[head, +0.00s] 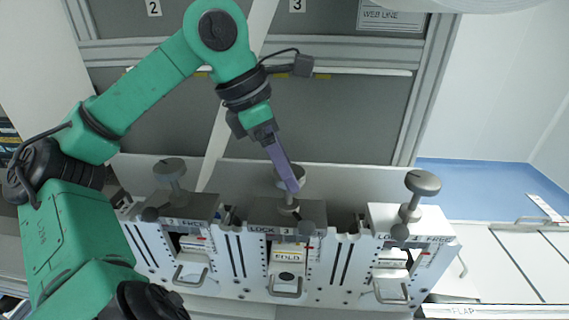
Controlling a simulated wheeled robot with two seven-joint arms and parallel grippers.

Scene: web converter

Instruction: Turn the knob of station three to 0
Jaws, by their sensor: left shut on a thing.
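A row of metal units stands in front of me, each with a grey knob on a post. The middle unit (262,216) carries a label that seems to read "LOCK 3". Its round knob (301,171) is partly hidden behind my left gripper (290,184). My left gripper comes down from above with purple fingers and is shut on this knob. The knob's pointer or scale cannot be read from here. A small window below shows a label like "FOLD" (285,256). My right gripper is not in view.
A left knob (170,168) and a right knob (423,183) stand free on either side. Handles stick out at the front of each unit. A white slanted bar (235,115) rises behind my arm. Signs "2" (153,8) and "3" (297,5) hang above.

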